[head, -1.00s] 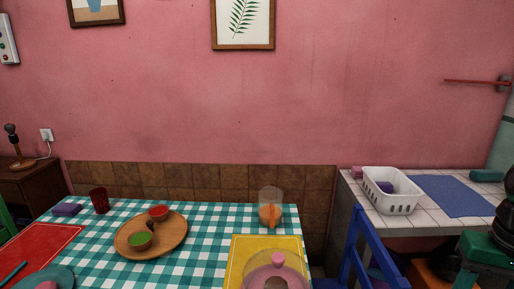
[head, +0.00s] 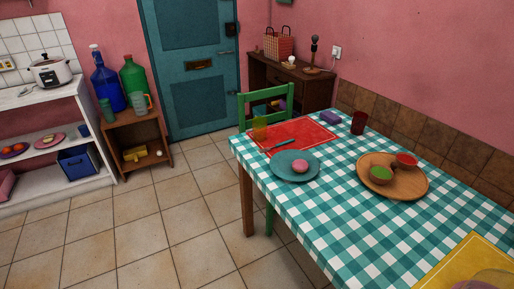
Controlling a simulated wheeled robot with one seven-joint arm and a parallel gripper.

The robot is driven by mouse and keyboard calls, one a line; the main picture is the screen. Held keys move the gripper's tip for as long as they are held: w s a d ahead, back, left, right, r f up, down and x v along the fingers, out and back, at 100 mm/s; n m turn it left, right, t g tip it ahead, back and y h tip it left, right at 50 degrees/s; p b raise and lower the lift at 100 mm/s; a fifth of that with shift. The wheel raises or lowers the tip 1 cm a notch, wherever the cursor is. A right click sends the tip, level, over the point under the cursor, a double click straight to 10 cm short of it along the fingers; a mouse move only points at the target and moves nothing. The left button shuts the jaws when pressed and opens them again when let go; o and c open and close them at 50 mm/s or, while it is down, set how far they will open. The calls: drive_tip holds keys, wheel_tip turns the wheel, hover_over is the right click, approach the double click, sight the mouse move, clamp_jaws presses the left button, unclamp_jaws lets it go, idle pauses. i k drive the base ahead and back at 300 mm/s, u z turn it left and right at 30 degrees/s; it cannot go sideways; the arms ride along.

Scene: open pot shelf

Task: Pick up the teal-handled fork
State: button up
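A thin teal-handled utensil (head: 281,146) lies on the red placemat (head: 316,130) at the left end of the table, beside the far left edge of the teal plate (head: 311,171). It is too small to tell whether it is a fork. A pink round item (head: 300,166) sits on the plate. My gripper is not in view.
The checkered table (head: 335,205) also bears an orange glass (head: 259,127), a red cup (head: 359,122) and a wooden tray (head: 408,190) with bowls. A green chair (head: 255,98) stands at its far left end. Tiled floor (head: 150,235) is free to the left.

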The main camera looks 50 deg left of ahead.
sight(268, 149)
drive_tip(key=u, duration=1.7)
